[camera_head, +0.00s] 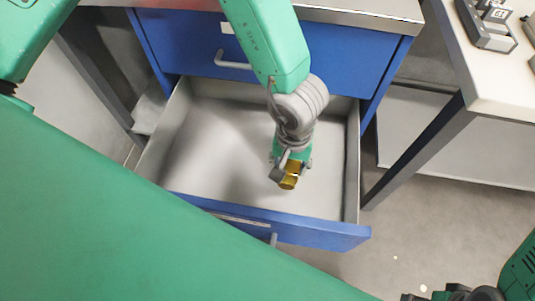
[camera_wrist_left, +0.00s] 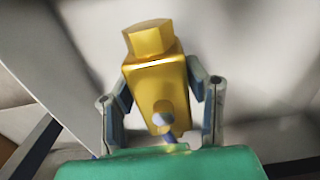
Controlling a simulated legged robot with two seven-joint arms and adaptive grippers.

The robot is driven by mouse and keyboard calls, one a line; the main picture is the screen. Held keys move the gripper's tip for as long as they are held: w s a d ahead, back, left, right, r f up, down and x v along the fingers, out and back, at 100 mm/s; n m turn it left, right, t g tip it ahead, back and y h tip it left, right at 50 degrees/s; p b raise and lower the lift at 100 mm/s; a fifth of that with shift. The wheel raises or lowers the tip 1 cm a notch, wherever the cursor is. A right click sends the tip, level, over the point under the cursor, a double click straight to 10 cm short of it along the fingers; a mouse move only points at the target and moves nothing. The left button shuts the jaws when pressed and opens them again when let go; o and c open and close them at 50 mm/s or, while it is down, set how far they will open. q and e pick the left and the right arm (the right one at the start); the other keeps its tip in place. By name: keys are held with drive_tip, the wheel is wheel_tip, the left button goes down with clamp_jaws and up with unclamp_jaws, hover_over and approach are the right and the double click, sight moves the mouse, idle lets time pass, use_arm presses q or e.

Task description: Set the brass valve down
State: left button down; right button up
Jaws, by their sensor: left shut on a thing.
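The brass valve (camera_head: 289,181) is a gold block with a hexagonal end. It also fills the middle of the left wrist view (camera_wrist_left: 155,85). My left gripper (camera_head: 285,172) reaches down inside the open drawer (camera_head: 190,207) and is shut on the valve. In the left wrist view its two grey fingers (camera_wrist_left: 160,95) press the valve from both sides. The valve is over the drawer's grey floor, near its front right. I cannot tell whether it touches the floor. Part of my right gripper (camera_head: 455,293) shows at the bottom right edge, too cut off to read.
The drawer belongs to a blue cabinet (camera_head: 180,45) with a closed drawer above. The drawer's front wall and right wall stand close to the gripper. Its left half is empty. A light table (camera_head: 500,80) with grey parts on it stands at the right.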

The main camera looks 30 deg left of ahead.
use_arm(q)
drive_tip(key=b, duration=0.3)
hover_over(287, 189)
wheel_tip(287, 189, down, 5)
drive_tip(key=shift+f, duration=0.1)
drive_tip(key=shift+a+f, duration=0.15)
drive_tip(key=shift+f, duration=0.15)
wheel_tip(287, 189, down, 4)
drive_tip(key=shift+r+b, duration=0.1)
drive_tip(key=shift+b, duration=0.8)
drive_tip(key=shift+f, duration=0.4)
drive_tip(key=shift+d+r, duration=0.15)
drive_tip(key=shift+d, duration=0.1)
drive_tip(key=shift+a, duration=0.1)
drive_tip(key=c, duration=0.9)
unclamp_jaws()
drive_tip(key=shift+a, duration=0.1)
